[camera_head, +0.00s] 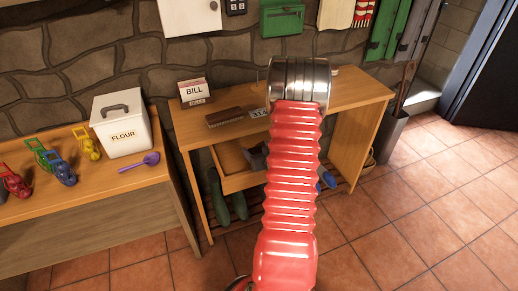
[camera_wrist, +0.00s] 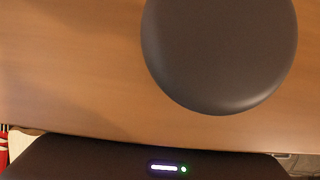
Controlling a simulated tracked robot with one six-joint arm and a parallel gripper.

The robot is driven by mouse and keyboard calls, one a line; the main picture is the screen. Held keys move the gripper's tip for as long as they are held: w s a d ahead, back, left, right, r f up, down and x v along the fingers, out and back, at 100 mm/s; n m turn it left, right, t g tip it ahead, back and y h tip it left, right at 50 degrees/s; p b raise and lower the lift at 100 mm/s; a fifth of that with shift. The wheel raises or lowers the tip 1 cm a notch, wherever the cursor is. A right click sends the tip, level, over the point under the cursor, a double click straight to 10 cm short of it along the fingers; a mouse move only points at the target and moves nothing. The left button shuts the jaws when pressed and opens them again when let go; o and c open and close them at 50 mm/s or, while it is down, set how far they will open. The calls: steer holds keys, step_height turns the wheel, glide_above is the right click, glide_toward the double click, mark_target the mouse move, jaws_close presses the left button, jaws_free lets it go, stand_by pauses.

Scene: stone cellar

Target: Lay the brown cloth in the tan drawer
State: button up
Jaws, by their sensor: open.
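The tan drawer (camera_head: 238,183) is pulled out below the top of the wooden desk (camera_head: 350,92) in the head view. Part of it is hidden behind my red arm, and a dark grey thing shows at its right side. I cannot make out a brown cloth for certain in either view. A long brown thing (camera_head: 232,117), perhaps a brush, lies on the desk. The jaws of my gripper are hidden behind the arm in the head view. The wrist view shows a wooden surface (camera_wrist: 70,70) and a dark round thing I cannot identify.
A BILL box (camera_head: 194,92) and a small 31 sign (camera_head: 258,113) stand on the desk. Left is a bench (camera_head: 100,195) with a FLOUR tin (camera_head: 122,125), a purple scoop (camera_head: 140,163) and several toy-like coloured things. A grey bin (camera_head: 388,133) stands right. Tiled floor is free at front right.

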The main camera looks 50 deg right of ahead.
steer(key=shift+s+a+f, duration=0.15)
steer(key=shift+f, duration=0.2)
steer(key=shift+r, duration=0.45)
steer(key=v, duration=1.2)
steer(key=shift+r, duration=0.4)
steer(key=shift+w, duration=0.2)
